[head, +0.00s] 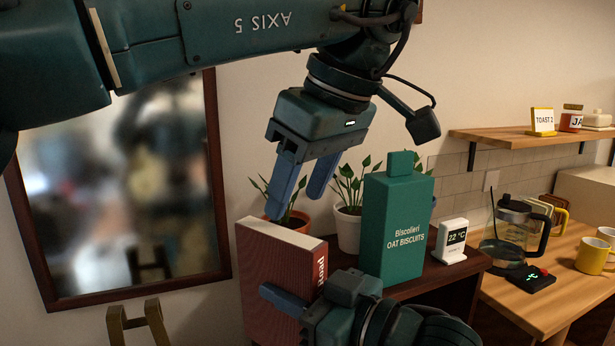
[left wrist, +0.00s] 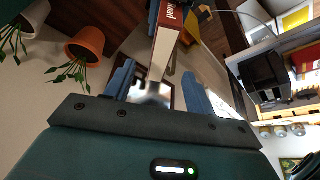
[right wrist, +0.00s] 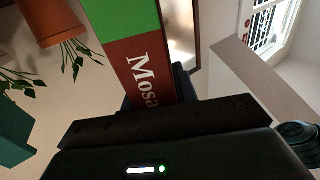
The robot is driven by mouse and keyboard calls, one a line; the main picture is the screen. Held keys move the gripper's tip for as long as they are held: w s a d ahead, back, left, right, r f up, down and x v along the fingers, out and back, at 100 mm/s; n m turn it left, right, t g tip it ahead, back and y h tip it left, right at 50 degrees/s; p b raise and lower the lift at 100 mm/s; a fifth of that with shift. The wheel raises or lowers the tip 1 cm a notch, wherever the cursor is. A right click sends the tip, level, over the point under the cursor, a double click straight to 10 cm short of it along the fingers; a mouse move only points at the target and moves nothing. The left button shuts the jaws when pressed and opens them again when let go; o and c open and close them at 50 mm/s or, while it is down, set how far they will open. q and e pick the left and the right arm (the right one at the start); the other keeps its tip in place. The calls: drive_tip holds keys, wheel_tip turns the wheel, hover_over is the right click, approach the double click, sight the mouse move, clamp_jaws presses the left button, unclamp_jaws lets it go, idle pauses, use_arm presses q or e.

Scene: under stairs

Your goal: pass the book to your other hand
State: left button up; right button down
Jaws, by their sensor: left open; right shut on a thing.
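My right gripper (head: 290,304) is shut on the lower part of the book. In the right wrist view the book (right wrist: 145,65) shows its red and green spine with part of a title. My left gripper (head: 300,198) is open above the book, its fingers pointing down.
A green oat biscuits box (head: 395,230), potted plants (head: 347,228) and a small temperature display (head: 450,241) stand on the dark cabinet behind. A coffee maker (head: 515,225) and yellow mugs (head: 592,256) are on the wooden counter at right. A mirror (head: 125,190) hangs at left.

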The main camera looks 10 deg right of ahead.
sight(277, 253)
use_arm(q)
drive_tip(key=x, duration=1)
drive_tip(key=shift+a+f, duration=0.1)
drive_tip(key=shift+f, duration=0.3)
drive_tip(key=c, duration=1.2)
drive_tip(key=shift+r, duration=0.1)
use_arm(e)
drive_tip(key=c, duration=1)
unclamp_jaws()
